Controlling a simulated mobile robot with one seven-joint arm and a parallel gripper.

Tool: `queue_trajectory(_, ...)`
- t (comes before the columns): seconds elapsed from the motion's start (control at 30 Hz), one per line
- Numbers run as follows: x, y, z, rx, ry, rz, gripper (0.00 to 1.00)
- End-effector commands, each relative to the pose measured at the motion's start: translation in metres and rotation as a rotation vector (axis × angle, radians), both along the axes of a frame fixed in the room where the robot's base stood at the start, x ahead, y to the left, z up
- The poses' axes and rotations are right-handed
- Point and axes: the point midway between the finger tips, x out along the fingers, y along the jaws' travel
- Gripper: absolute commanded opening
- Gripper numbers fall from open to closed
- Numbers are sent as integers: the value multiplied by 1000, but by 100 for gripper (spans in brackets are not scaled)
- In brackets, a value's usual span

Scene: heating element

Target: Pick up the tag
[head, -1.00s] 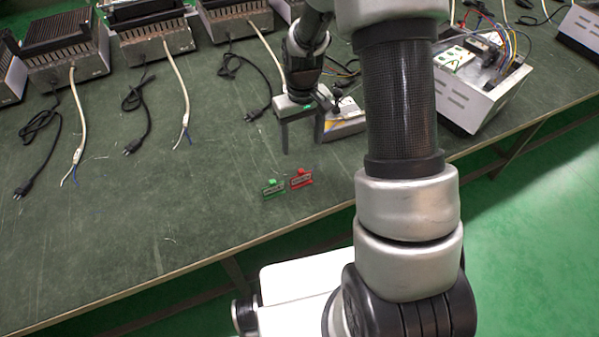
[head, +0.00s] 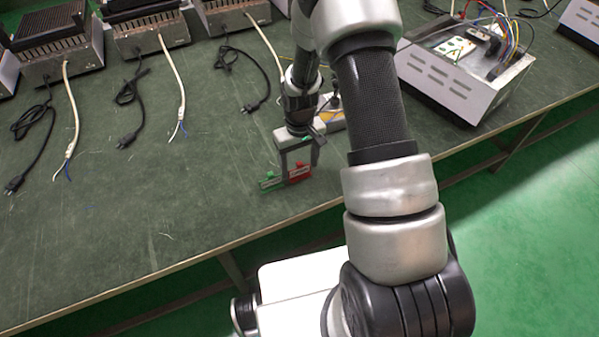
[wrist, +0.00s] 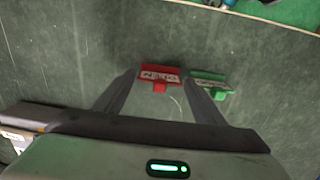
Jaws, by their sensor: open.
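Each has a pale label with dark lettering. My gripper (head: 300,180) is open and over the red tag in the head view, and one finger hides part of the tags. In the wrist view the red tag (wrist: 160,76) shows between the two fingertips, just beyond them. The green tag (wrist: 211,82) shows by the right fingertip. I cannot tell whether that finger touches it.
An opened metal heater box (head: 465,70) with coloured wires stands to the right. Several heater units (head: 150,32) with cords line the back. A small box (head: 331,120) sits behind my gripper. The bench's front edge (head: 215,252) is close. The left front is clear.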

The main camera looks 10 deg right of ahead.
Motion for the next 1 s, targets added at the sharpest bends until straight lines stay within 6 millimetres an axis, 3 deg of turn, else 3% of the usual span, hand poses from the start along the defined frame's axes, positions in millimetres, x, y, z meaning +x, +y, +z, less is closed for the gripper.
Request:
queue_trajectory(0.2, 1, 0, 0, -1, -2, 0, 62)
queue_trajectory(0.4, 1, 0, 0, 0, -2, 0, 33)
queue_trajectory(0.67, 1, 0, 4, -1, -2, 0, 33)
queue_trajectory(1.0, 2, 0, 65, 0, -6, 0, 33)
